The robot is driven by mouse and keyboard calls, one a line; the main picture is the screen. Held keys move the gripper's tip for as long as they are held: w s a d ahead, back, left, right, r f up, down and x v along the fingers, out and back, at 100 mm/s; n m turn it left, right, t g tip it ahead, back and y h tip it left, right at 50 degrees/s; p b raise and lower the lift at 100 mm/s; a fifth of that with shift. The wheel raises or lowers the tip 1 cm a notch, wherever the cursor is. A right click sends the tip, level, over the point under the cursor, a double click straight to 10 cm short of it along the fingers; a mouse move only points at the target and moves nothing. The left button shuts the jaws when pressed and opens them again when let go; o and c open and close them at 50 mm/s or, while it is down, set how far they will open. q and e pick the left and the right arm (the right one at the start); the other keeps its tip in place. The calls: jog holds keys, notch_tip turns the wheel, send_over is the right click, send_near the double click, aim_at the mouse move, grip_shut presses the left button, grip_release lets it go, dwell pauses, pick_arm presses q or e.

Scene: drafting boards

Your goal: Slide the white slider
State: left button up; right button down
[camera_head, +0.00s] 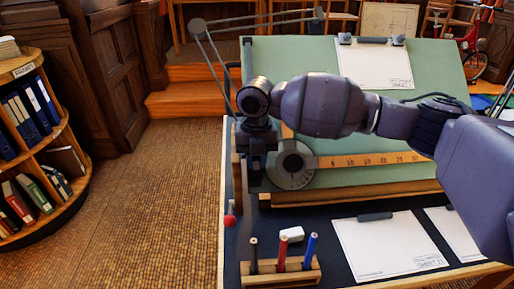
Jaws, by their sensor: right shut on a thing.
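My right arm reaches in from the right across the tilted green drafting board (425,83). My right gripper (244,155) points down at the board's left edge, beside the round grey protractor head (290,165) of the ruler. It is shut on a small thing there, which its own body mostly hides. I make out no white slider in the open, so the held thing is most likely that slider. My left gripper is not in view.
A ruler (365,160) runs right from the protractor head. A bookshelf (60,140) stands left.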

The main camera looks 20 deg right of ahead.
jog(key=shift+s+f, duration=0.15)
jog(key=shift+f, duration=0.15)
jog(key=c, duration=1.3)
grip_release()
jog(key=shift+s, duration=0.1)
jog(key=shift+r, duration=0.1)
jog(key=shift+r, duration=0.55)
notch_tip(320, 180, up, 10)
jog(key=shift+f+p, duration=0.2)
jog(key=shift+p, duration=0.9)
